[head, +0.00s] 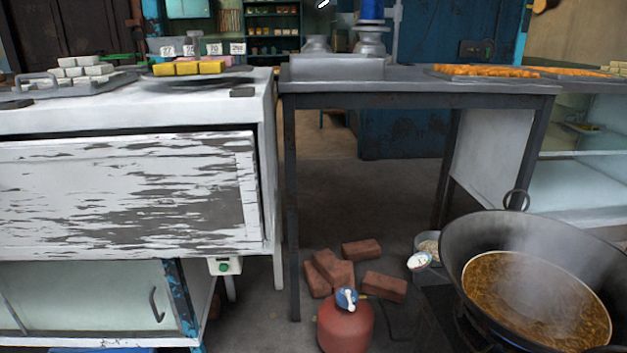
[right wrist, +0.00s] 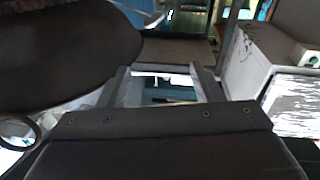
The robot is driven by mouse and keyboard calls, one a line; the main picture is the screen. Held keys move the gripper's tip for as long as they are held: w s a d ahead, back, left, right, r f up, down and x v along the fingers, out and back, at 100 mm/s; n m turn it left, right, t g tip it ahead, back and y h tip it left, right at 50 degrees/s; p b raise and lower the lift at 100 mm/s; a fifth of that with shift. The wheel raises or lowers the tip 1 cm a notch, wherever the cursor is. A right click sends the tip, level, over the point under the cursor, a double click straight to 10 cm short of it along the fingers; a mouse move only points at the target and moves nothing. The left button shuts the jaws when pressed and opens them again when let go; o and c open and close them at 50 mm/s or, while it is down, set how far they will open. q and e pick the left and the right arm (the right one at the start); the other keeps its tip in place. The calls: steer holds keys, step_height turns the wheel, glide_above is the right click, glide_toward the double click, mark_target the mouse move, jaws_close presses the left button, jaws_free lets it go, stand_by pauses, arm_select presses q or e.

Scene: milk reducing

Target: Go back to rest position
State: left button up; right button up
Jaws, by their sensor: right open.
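My right gripper (right wrist: 162,78) shows in the right wrist view, with its two fingers apart and nothing between them. A large dark rounded shape, which looks like the wok, fills the upper left of that view beside the fingers. In the head view the wok (head: 474,235) stands at the lower right, holding steaming brown liquid (head: 535,300). Neither gripper can be made out in the head view, and my left gripper shows in no view.
A worn white counter (head: 120,118) stands at left with yellow blocks (head: 188,68) on a dark plate. A grey metal table (head: 420,84) is in the middle. Bricks (head: 333,268) and a red gas cylinder (head: 345,325) sit on the floor.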

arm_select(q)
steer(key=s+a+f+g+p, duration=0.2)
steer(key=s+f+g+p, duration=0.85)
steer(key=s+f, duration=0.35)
arm_select(e)
steer(key=s+d+f+g, duration=0.2)
steer(key=s+f+g, duration=0.8)
steer(key=s+f, duration=0.4)
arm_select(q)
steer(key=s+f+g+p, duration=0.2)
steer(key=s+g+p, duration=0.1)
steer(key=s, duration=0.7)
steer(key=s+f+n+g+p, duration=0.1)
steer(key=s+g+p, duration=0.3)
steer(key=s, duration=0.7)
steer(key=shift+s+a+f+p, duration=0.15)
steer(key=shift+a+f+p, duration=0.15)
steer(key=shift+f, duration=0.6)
arm_select(e)
steer(key=s+f+g, duration=0.2)
steer(key=s+g, duration=0.2)
steer(key=s, duration=0.6)
steer(key=s+f+m+g, duration=0.1)
steer(key=s+g, duration=0.3)
steer(key=s, duration=0.7)
steer(key=shift+s+d+f, duration=0.15)
steer(key=shift+d+f, duration=0.1)
steer(key=shift+f, duration=0.65)
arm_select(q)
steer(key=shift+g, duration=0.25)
